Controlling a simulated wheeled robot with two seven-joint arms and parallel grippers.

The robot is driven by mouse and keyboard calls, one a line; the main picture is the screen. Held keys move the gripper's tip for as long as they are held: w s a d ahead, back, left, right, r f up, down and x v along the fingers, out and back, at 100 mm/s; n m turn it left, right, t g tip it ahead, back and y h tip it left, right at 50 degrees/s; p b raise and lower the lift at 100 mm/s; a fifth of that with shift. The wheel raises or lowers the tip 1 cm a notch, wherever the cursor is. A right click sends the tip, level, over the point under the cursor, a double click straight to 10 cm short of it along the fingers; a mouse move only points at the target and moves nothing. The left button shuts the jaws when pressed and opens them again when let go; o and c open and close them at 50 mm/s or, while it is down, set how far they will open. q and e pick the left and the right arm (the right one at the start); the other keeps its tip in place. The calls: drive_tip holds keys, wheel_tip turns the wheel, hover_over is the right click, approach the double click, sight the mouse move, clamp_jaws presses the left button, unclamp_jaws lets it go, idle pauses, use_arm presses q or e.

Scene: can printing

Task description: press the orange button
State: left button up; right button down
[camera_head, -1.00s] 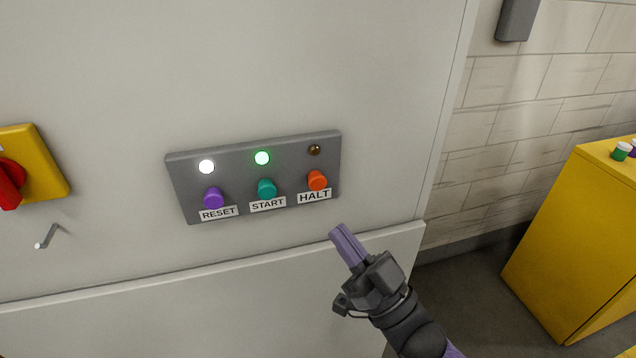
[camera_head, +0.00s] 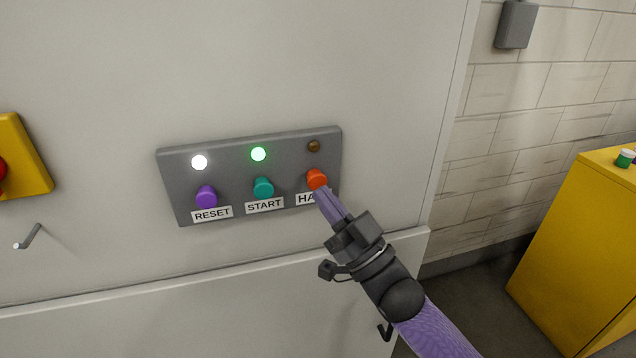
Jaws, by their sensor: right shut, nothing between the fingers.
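The orange button (camera_head: 316,179) sits at the right end of a grey control panel (camera_head: 230,150), above a label partly hidden by my gripper. My right gripper (camera_head: 322,192) is shut and empty. Its purple fingertips are at the lower edge of the orange button in the picture; I cannot tell whether they touch it. The small lamp (camera_head: 313,146) above the orange button is dark amber and unlit. My left gripper is not in view.
A hook (camera_head: 28,236) sticks out at left. A yellow cabinet (camera_head: 570,250) stands right.

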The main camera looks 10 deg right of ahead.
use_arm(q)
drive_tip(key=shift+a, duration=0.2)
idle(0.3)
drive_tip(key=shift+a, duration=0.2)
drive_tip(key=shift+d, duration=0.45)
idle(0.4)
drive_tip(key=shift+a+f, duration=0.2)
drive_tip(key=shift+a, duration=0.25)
use_arm(e)
drive_tip(key=shift+w, duration=0.4)
